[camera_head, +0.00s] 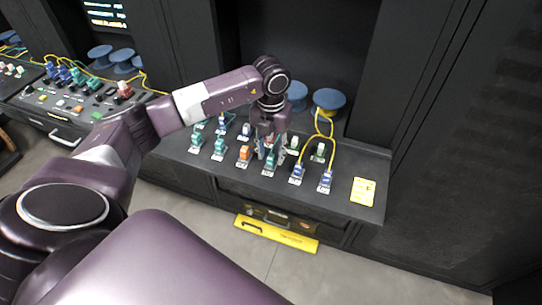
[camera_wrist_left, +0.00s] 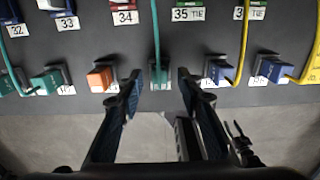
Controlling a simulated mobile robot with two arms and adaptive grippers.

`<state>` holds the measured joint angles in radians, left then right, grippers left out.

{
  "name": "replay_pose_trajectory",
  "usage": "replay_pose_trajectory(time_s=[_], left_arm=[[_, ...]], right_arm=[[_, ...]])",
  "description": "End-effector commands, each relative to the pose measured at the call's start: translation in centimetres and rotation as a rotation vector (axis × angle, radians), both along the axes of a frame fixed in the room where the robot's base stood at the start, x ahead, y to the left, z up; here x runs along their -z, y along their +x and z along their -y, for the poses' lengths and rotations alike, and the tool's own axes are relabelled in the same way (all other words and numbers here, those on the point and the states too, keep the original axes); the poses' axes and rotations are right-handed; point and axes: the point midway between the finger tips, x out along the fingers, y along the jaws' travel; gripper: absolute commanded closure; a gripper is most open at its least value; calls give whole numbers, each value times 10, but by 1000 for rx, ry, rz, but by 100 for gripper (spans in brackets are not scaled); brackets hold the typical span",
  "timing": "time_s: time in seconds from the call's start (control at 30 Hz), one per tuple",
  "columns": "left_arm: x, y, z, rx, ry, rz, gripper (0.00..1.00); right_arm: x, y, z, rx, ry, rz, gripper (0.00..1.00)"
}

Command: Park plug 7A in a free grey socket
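My left gripper (camera_head: 268,146) reaches down over the front row of the panel (camera_head: 345,165). In the left wrist view its two fingers (camera_wrist_left: 160,84) are spread, one on each side of a teal plug (camera_wrist_left: 160,76) with a teal cable. The fingers stand apart from the plug, with gaps on both sides. In the head view this teal plug (camera_head: 269,161) is just in front of the gripper. I cannot read the label 7A on any plug. I cannot tell for certain which socket is grey and free. My right gripper is not in view.
An orange block (camera_wrist_left: 100,79) sits left of the teal plug and a blue plug (camera_wrist_left: 218,72) right of it. Yellow cables (camera_head: 305,140) arch over the right side. A yellow card (camera_head: 363,191) lies at the panel's right end. An open yellow-fronted drawer (camera_head: 277,234) is below.

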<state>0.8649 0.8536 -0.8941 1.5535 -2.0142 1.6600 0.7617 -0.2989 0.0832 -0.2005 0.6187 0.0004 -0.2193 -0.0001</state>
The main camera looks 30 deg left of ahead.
Motion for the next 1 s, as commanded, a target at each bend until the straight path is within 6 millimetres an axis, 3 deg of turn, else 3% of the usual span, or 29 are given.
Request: replay_pose_trajectory(time_s=[0.3, 0.5, 1.0], left_arm=[[-68, 1, 0, 0, 0, 5, 66], [-96, 1, 0, 1, 0, 3, 66], [-102, 0, 2, 4, -4, 1, 66]], right_arm=[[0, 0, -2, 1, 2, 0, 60], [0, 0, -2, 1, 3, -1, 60], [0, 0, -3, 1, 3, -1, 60]])
